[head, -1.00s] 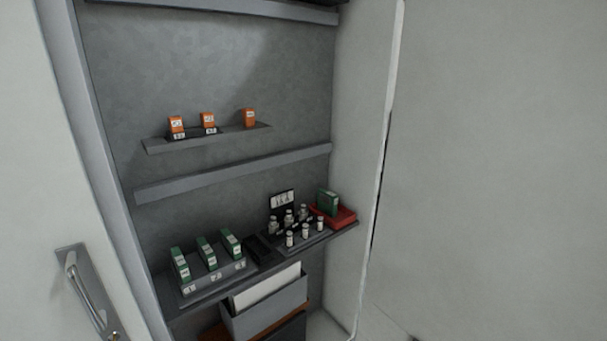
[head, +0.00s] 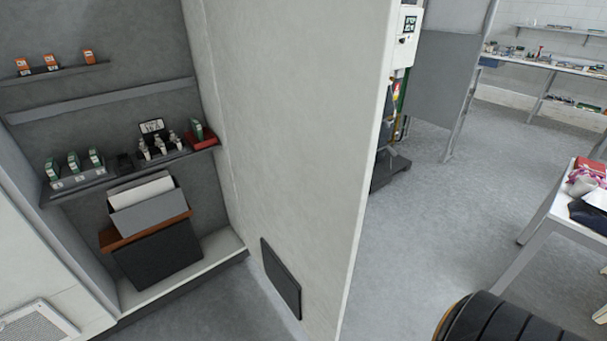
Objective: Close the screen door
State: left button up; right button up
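A tall white panel (head: 290,110) stands in the middle of the head view, at the right side of a shelved recess. Its right edge is free, with open floor beyond. A dark rectangular plate (head: 281,279) is low on it. Farther back, a grey panel (head: 444,85) stands in a pale frame. I cannot tell for sure which panel is the screen door, or whether it is open. Neither of my grippers is in view.
Shelves (head: 95,110) in the recess hold small boxes and bottles. A grey bin (head: 152,212) stands below. A white table (head: 548,215) with cloths is at right. Grey floor (head: 450,215) between panel and table is clear. A dark ribbed round object (head: 490,322) is at bottom right.

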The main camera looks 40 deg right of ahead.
aim_at(302, 85)
jog(key=k+l+u, duration=0.1)
jog(key=l, duration=0.6)
jog(key=k+l+u, duration=0.15)
jog(key=l, duration=0.2)
jog(key=k+l, duration=0.1)
jog(key=l, duration=0.25)
jog(key=k+l+u, duration=0.15)
jog(key=l, duration=0.2)
jog(key=i+l, duration=0.15)
jog(key=l, duration=0.2)
jog(key=i+l+u, duration=0.1)
jog(key=l, duration=0.25)
jog(key=i+l, duration=0.2)
jog(key=l, duration=0.15)
jog(key=i+l+u, duration=0.1)
jog(key=l, duration=0.25)
jog(key=i, duration=0.05)
